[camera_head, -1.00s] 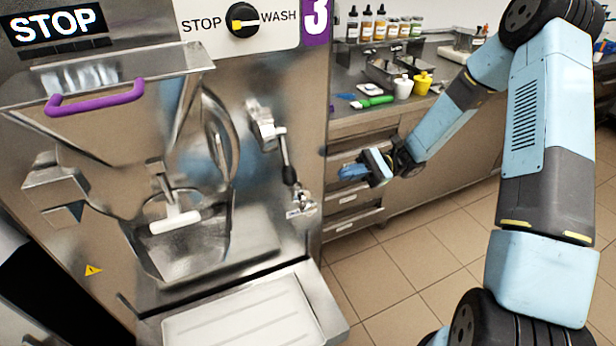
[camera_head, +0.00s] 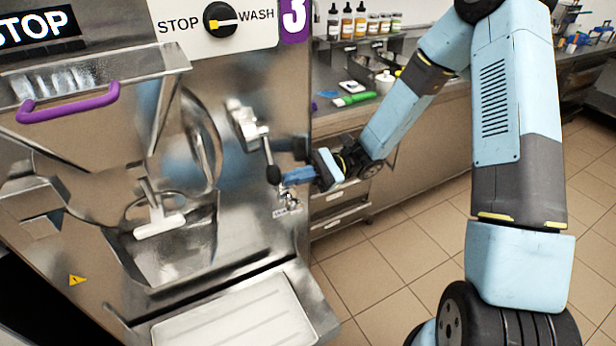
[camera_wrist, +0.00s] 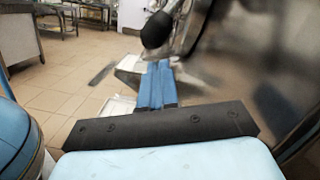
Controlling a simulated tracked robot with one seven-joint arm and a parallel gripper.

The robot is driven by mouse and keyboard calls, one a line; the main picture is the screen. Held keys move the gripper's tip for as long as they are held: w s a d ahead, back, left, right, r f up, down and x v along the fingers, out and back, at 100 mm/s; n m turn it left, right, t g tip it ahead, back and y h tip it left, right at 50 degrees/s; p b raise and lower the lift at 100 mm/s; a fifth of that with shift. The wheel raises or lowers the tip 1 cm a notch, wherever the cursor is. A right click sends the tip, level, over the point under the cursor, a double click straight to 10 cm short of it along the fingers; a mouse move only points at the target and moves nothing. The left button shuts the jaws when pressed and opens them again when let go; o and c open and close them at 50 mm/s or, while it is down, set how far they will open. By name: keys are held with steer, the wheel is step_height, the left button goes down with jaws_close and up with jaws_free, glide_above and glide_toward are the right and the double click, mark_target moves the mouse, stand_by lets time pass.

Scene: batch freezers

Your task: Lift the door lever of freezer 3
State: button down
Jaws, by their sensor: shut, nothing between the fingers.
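Freezer 3 (camera_head: 270,95) stands at the left in the head view, with a purple "3" label (camera_head: 294,20). Its door lever (camera_head: 267,150) hangs down from a metal hinge block on the front, ending in a black knob. My gripper (camera_head: 284,178) is at the right of the knob, its blue fingers shut and empty, pointing left. In the wrist view the shut fingers (camera_wrist: 157,84) lie just below the black knob (camera_wrist: 156,30). Whether they touch the knob I cannot tell.
A metal tap (camera_head: 288,200) sits just below the lever. A purple handle (camera_head: 68,103) is on the chute, and a white tray (camera_head: 240,325) is below. A counter with bottles (camera_head: 360,22) stands behind my arm. Tiled floor is free at the right.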

steer(key=shift+s+a+r, duration=0.3)
steer(key=shift+s+r, duration=0.15)
steer(key=shift+r, duration=0.2)
steer(key=shift+d, duration=0.1)
steer(key=shift+w, duration=0.1)
steer(key=shift+s+m, duration=0.4)
steer(key=shift+m, duration=0.1)
